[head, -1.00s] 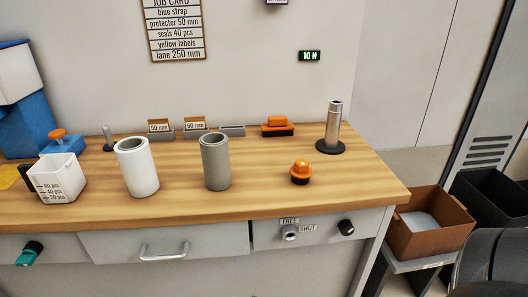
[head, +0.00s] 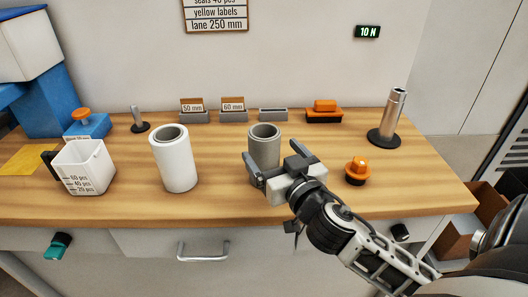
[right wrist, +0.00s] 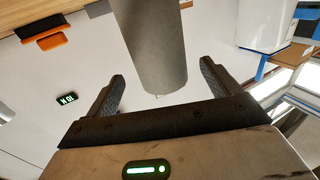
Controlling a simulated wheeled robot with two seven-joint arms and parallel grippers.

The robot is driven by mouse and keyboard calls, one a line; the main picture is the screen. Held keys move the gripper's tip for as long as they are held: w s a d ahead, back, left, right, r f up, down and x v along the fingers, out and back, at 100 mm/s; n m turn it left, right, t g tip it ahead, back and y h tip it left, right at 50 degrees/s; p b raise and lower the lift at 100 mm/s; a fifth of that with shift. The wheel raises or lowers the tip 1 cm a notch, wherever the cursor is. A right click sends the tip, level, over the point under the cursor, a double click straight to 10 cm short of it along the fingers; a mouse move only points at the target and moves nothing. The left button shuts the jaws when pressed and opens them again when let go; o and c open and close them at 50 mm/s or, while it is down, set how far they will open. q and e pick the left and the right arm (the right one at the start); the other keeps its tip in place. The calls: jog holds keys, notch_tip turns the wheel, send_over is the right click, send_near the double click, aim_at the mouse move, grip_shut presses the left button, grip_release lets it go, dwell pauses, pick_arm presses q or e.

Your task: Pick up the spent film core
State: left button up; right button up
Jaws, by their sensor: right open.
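A hollow grey tube (head: 264,143), which looks like the spent film core, stands upright on the wooden bench. A wider white hollow roll (head: 173,160) stands to its left. My right gripper (head: 276,163) is open at the near side of the grey tube, and its body hides the tube's lower part. In the right wrist view the grey tube (right wrist: 152,40) shows between the two spread fingers (right wrist: 162,74), with a gap on each side. I see no contact. My left gripper is not in view.
An orange knob (head: 357,170) stands close to the right of my right gripper. A metal post on a black base (head: 384,136) is at the back right. A white cup (head: 84,168) is at the left. Small label holders (head: 233,115) line the back.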

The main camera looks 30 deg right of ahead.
jog(key=w, duration=0.2)
jog(key=w+p, duration=0.1)
jog(key=w, duration=0.1)
jog(key=w+d, duration=0.1)
jog(key=w, duration=0.1)
jog(key=shift+w+f, duration=0.25)
jog(key=shift+w, duration=0.05)
jog(key=c, duration=1.1)
jog(key=shift+p, duration=0.3)
jog(key=shift+c, duration=0.2)
